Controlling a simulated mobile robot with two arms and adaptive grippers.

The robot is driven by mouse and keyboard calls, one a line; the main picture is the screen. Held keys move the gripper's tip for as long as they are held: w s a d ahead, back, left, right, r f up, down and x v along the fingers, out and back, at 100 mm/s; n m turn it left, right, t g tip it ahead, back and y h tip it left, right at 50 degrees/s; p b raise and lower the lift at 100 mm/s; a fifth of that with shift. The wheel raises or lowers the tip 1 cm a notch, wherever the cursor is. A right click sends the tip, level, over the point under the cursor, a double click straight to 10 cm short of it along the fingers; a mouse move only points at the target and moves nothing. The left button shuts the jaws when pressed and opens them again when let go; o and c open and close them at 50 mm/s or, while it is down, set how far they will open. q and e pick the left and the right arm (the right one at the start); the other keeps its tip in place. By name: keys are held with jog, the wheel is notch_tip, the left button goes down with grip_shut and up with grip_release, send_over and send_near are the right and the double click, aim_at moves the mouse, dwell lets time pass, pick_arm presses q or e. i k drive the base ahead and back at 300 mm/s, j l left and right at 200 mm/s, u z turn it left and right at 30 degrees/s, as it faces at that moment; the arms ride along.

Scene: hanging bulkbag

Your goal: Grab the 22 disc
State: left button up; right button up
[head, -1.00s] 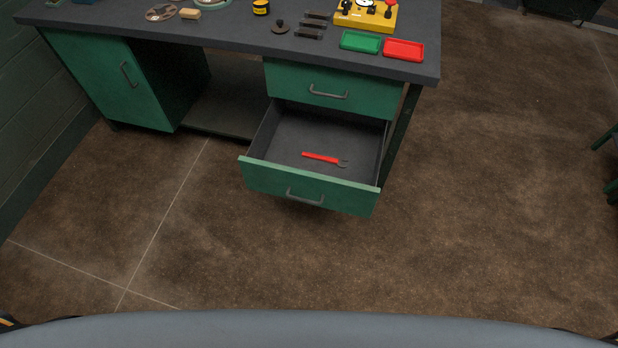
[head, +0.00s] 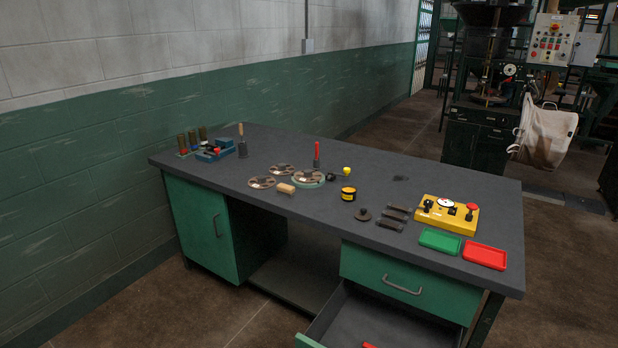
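Several round, brownish discs with holes lie on the dark workbench top (head: 300,217) in the head view. One disc (head: 262,183) lies at the left and one (head: 282,169) lies behind it. Another disc (head: 308,176) sits on a pale green round base. A small dark disc with a knob (head: 363,215) lies nearer the front edge. Any numbers on the discs are too small to read, so I cannot tell which is the 22 disc. Neither of my grippers is in view.
A wooden brush (head: 286,189), a yellow-black tin (head: 348,194), a yellow control box (head: 447,214), a green tray (head: 440,241) and a red tray (head: 484,256) are on the bench. Machinery (head: 487,100) stands behind right.

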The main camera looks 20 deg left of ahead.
aim_at(308, 175)
jog(key=u, duration=0.5)
jog(key=i+u, duration=0.15)
jog(key=u, duration=0.85)
jog(key=i+u, duration=0.1)
jog(key=u, duration=0.4)
jog(key=l+u, duration=0.15)
jog(key=u, duration=0.35)
jog(key=i+l+u, duration=0.1)
jog(key=u, duration=0.4)
jog(key=l+u, duration=0.1)
jog(key=u, duration=0.4)
jog(key=i+l+u, duration=0.1)
jog(key=l+u, duration=0.25)
jog(key=l, duration=0.15)
jog(key=l+u, duration=0.75)
jog(key=l, duration=0.9)
jog(key=i+l+z, duration=0.1)
jog(key=l, duration=0.5)
jog(key=l+z, duration=0.15)
jog(key=z, duration=0.25)
jog(key=l+z, duration=0.15)
jog(key=z, duration=0.3)
jog(key=i+l+z, duration=0.1)
jog(key=z, duration=0.3)
